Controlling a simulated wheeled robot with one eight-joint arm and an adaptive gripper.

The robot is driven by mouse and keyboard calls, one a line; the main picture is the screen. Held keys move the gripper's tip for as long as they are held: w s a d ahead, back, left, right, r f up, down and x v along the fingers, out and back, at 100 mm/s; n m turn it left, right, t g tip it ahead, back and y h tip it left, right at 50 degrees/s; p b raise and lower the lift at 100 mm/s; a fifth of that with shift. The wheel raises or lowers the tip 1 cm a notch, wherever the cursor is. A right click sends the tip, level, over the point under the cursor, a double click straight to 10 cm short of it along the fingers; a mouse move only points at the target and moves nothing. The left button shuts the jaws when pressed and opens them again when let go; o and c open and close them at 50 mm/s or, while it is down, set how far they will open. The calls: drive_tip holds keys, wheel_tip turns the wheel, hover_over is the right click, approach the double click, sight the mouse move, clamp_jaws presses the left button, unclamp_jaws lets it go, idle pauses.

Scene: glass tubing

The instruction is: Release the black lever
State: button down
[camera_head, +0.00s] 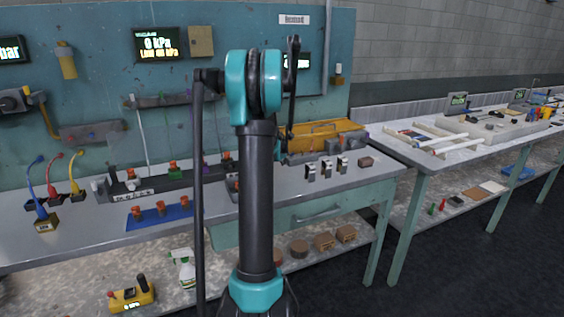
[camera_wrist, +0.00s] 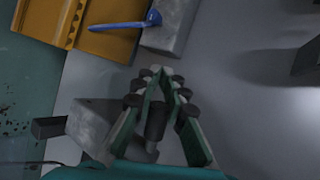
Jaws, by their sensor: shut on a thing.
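In the wrist view my gripper (camera_wrist: 165,84) has its green-grey fingers drawn together. Between them is a short dark cylinder, the black lever (camera_wrist: 155,122), and the fingers are shut on it. A pale metal stub shows just below it, beside a grey block (camera_wrist: 92,128). The fingers hide part of the lever. In the head view my upright arm stands in front of the bench, and the gripper and the held lever cannot be made out behind it.
A yellow-orange case (camera_wrist: 100,28) and a grey block with a blue handle (camera_wrist: 130,22) lie close beyond the fingers. The bench (camera_head: 385,178) carries several small metal clamps (camera_head: 327,168). A blue mat (camera_head: 165,216) lies left of my arm. Bare bench top shows right of the fingers.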

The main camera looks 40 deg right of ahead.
drive_tip(key=c, duration=1.6)
unclamp_jaws()
drive_tip(key=v, duration=1.2)
drive_tip(key=shift+o, duration=0.6)
